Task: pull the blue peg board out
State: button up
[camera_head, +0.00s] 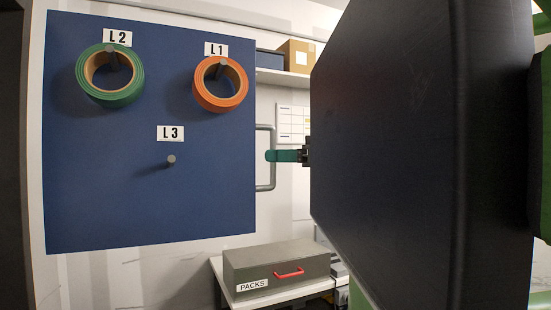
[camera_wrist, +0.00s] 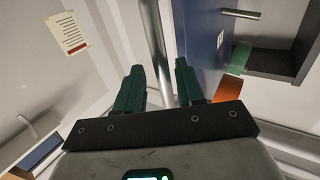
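The blue peg board (camera_head: 130,210) stands upright at the left in the head view, its edge also showing in the wrist view (camera_wrist: 203,35). A grey bar handle (camera_head: 273,180) is on its right edge. The handle also shows in the wrist view (camera_wrist: 156,40), running between my fingers. My gripper (camera_head: 272,156) has green fingers, which reach the handle from the right at mid-height. In the wrist view my gripper (camera_wrist: 158,75) is open, one finger on each side of the bar. Whether either finger touches the bar cannot be told.
A green roll (camera_head: 84,82) hangs on peg L2 and an orange roll (camera_head: 235,99) on peg L1; peg L3 (camera_head: 171,159) is empty. A grey PACKS case (camera_head: 250,264) sits on a low table below. A cardboard box (camera_head: 296,54) is on a shelf behind.

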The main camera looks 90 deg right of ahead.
jog(key=s+a+b, duration=0.2)
jog(key=s, duration=0.7)
jog(key=shift+s, duration=0.35)
